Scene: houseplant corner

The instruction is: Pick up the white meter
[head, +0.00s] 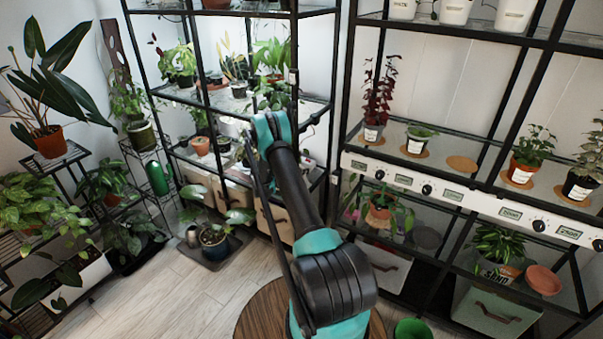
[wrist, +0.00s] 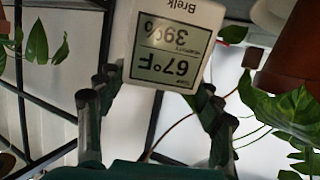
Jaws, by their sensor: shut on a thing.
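The white meter (wrist: 172,42) shows at the top middle of the wrist view. The meter's far end is cut off by the picture edge. In the head view my arm reaches toward the left black shelf rack (head: 335,60), and I cannot make out the meter there.
A leafy plant (wrist: 285,115) and a brown pot (wrist: 292,55) are close on the right in the wrist view. In the head view, potted plants fill the left rack. A right rack (head: 345,110) holds more pots. Open wooden floor (head: 150,285) lies at lower left.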

